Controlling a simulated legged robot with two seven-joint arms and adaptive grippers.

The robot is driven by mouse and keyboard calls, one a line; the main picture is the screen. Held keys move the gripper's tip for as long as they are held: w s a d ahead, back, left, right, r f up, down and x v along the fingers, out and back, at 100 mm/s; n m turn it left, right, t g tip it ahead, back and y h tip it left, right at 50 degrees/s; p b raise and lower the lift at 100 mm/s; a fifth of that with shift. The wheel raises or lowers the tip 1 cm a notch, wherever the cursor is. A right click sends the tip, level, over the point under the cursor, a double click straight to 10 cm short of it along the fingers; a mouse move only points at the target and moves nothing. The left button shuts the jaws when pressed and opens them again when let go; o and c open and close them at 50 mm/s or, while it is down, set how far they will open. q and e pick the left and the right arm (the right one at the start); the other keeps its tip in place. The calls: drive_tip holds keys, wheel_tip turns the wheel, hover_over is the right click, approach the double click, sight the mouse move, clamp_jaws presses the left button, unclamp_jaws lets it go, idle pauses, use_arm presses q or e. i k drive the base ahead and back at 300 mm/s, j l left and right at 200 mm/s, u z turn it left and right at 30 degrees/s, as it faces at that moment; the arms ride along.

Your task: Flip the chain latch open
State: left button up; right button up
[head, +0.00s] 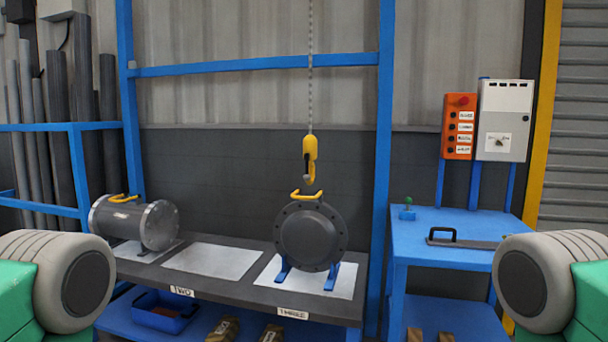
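A chain (310,80) hangs from above, with a yellow hook (310,155) at its lower end. The hook's tip is dark grey; whether its latch is open or shut is too small to tell. Just below it, a dark flanged shell (311,240) rests on blue supports on the plate at the THREE label. The shell has a yellow handle (306,195) on top. The hook appears apart from this handle. Rounded grey parts of my two arms show at the left and right edges. Neither gripper is in view.
A grey flanged shell (135,222) lies at the bench's left. The middle plate (212,260) is bare. A blue table (465,225) at right holds a small green-knobbed device (407,208) and a black-handled tool (465,240). An orange button box (459,127) and grey switch box (504,120) stand behind it.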

sight(307, 177)
drive_tip(key=u, duration=0.7)
drive_tip(key=i+l+u, duration=0.25)
drive_tip(key=l, duration=0.2)
drive_tip(key=i+l+u, duration=0.1)
drive_tip(key=l+u, duration=0.15)
drive_tip(key=l, duration=0.2)
drive_tip(key=i+l+u, duration=0.1)
drive_tip(key=l+u, duration=0.2)
drive_tip(key=l, duration=0.15)
drive_tip(key=l+u, duration=0.25)
drive_tip(key=l, duration=0.7)
drive_tip(key=i+l, duration=0.15)
drive_tip(key=l, duration=0.25)
